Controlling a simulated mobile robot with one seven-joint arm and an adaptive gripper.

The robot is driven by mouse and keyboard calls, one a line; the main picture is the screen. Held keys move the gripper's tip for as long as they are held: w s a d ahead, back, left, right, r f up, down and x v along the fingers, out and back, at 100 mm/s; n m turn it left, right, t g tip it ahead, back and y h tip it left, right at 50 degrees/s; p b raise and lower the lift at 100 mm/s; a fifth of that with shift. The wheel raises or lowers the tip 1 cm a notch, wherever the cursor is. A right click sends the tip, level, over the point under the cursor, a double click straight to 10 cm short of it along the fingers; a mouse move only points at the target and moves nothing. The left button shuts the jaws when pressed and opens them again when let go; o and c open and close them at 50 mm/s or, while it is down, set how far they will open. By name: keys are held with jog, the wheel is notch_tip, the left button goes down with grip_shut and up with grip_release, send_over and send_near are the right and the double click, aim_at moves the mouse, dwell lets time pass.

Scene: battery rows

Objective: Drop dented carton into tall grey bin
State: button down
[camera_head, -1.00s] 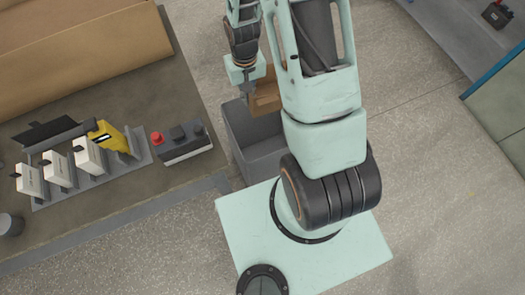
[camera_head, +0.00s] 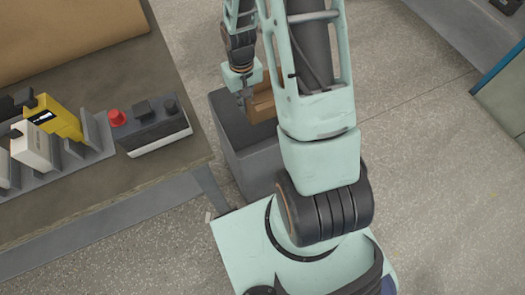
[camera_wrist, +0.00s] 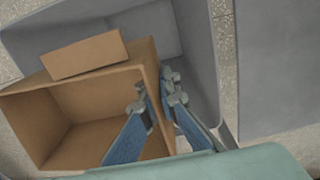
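The brown carton (camera_head: 263,106) is partly hidden by my arm in the head view. In the wrist view the carton (camera_wrist: 75,100) shows as an open box with a raised flap, tilted. My gripper (camera_head: 245,102) has one finger on each side of a carton wall, seen in the wrist view (camera_wrist: 159,98), and pinches it. The tall grey bin (camera_head: 255,160) stands on the floor beside the bench. The carton is at or above the bin's mouth; its exact height over the rim is unclear. The bin's wall (camera_wrist: 197,58) shows around the carton in the wrist view.
A bench (camera_head: 140,190) on the left carries a control box with a red button (camera_head: 152,130), a yellow device (camera_head: 58,120) and white units in a rack. A large cardboard box (camera_head: 60,35) is at the back. The floor on the right is clear.

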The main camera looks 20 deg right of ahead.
jog(key=shift+f+b, duration=2.15)
jog(key=shift+f, duration=0.95)
jog(key=c, duration=2.1)
grip_release()
jog(key=shift+r, duration=0.1)
jog(key=shift+r, duration=0.1)
notch_tip(320, 180, up, 12)
jog(key=shift+f, duration=0.1)
